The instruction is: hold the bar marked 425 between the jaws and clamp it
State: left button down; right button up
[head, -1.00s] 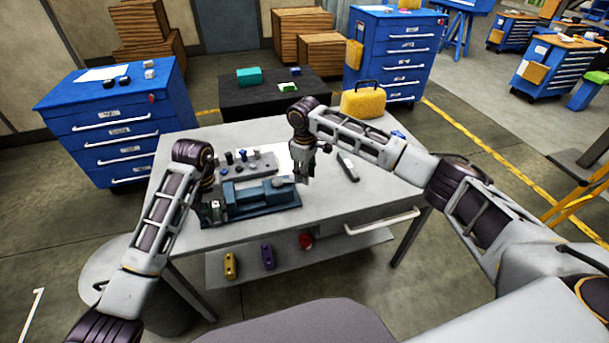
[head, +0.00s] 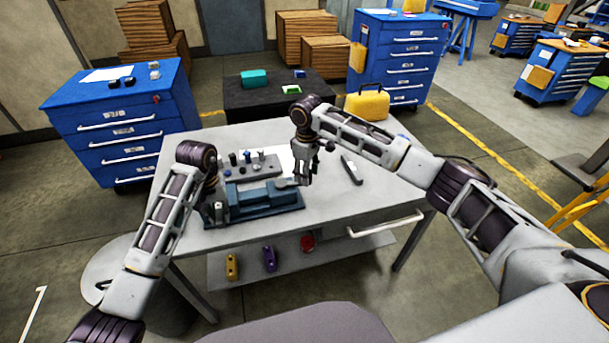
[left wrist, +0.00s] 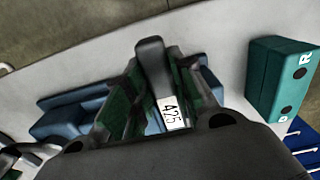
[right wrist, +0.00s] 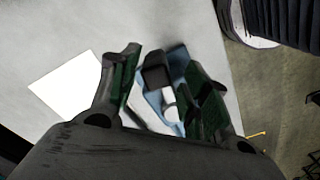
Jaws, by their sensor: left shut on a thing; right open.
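The bar marked 425 (left wrist: 154,68) is dark with a white label, and it stands between the fingers of my left gripper (left wrist: 165,95), which is shut on it. In the head view my left gripper (head: 216,208) is at the left end of the blue vise (head: 265,196), where the bar is hard to make out. My right gripper (head: 306,178) is open and empty, above the vise's right end. In the right wrist view the vise (right wrist: 178,72) lies beyond the open fingers, with a dark and a light part at its end. The bar's seating between the jaws cannot be told.
Behind the vise stands a grey block (head: 258,164) with several pegs. A dark bar-like tool (head: 351,170) lies on the table (head: 370,195) at right. Yellow, purple and red items (head: 269,258) sit on the lower shelf. The table's right side is mostly clear.

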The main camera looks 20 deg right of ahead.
pick_arm(q)
jog(key=shift+d, duration=0.55)
pick_arm(e)
jog(key=shift+r, duration=3.3)
pick_arm(q)
jog(key=c, duration=1.6)
grip_release()
jog(key=o, duration=0.5)
jog(key=shift+d, duration=0.15)
pick_arm(e)
jog(key=shift+d+f, duration=0.15)
jog(key=shift+d, duration=0.15)
pick_arm(q)
jog(key=shift+a, duration=0.2)
jog(key=shift+r, duration=0.15)
jog(key=shift+w+a+r, duration=0.1)
jog(key=shift+a+r, duration=0.05)
jog(key=shift+r, duration=5.7)
